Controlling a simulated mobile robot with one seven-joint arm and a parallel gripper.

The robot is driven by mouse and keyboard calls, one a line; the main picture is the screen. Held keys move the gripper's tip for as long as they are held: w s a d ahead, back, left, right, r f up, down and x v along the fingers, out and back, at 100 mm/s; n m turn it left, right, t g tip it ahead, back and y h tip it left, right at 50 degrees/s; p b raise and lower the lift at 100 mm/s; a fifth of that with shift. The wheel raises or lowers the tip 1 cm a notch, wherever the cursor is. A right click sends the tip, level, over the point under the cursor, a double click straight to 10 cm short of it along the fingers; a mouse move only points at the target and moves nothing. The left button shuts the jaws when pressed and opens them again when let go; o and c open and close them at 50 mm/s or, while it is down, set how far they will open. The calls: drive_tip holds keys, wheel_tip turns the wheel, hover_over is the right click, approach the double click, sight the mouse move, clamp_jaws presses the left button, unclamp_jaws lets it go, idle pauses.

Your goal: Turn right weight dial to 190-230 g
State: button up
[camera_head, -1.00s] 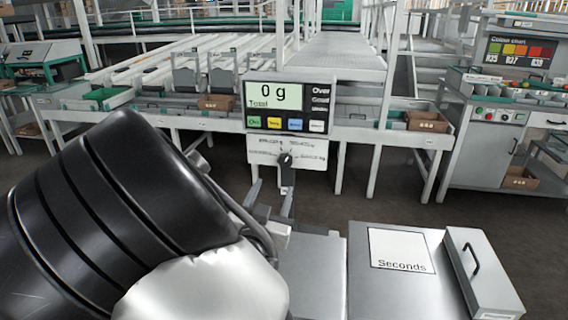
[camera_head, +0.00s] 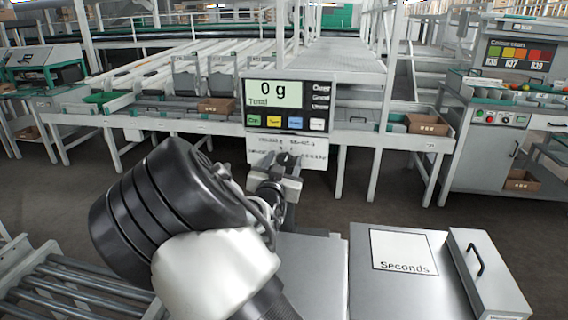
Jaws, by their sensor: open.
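The weight dial's white label plate (camera_head: 316,152) hangs below the scale display (camera_head: 274,95), which reads 0 g Total. Its small printed ranges are too blurred to read. My gripper (camera_head: 282,163) is open, with its fingertips in front of the plate's lower middle, where they cover the dial knob. Whether the fingers touch the knob or stand around it, I cannot tell. The knob's pointer direction is hidden.
A box marked Seconds (camera_head: 402,252) with a handled panel stands at the lower right. A roller conveyor (camera_head: 75,285) lies at the lower left. Behind the display is a long sorting bench with cardboard boxes (camera_head: 427,124). A grey control cabinet (camera_head: 487,152) stands at the right.

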drive_tip(key=c, duration=1)
drive_tip(key=shift+c, duration=0.2)
drive_tip(key=n+p, duration=0.2)
drive_tip(key=shift+a+r+n, duration=0.1)
drive_tip(key=shift+a+n, duration=0.05)
drive_tip(key=shift+n, duration=0.25)
drive_tip(key=n+p, duration=0.2)
drive_tip(key=n, duration=0.1)
drive_tip(key=n+p, duration=0.1)
drive_tip(key=n, duration=0.1)
drive_tip(key=shift+a, duration=0.25)
drive_tip(key=n, duration=0.2)
drive_tip(key=n+p, duration=0.1)
drive_tip(key=n, duration=0.1)
drive_tip(key=n+p, duration=0.1)
drive_tip(key=n, duration=0.1)
drive_tip(key=shift+w+a+f+n, duration=0.1)
drive_tip(key=shift+a+f+n, duration=0.05)
drive_tip(key=shift+f+n, duration=0.2)
drive_tip(key=n, duration=0.2)
drive_tip(key=n+p, duration=0.1)
drive_tip(key=n, duration=0.2)
drive_tip(key=shift+f, duration=0.4)
drive_tip(key=shift+n, duration=0.35)
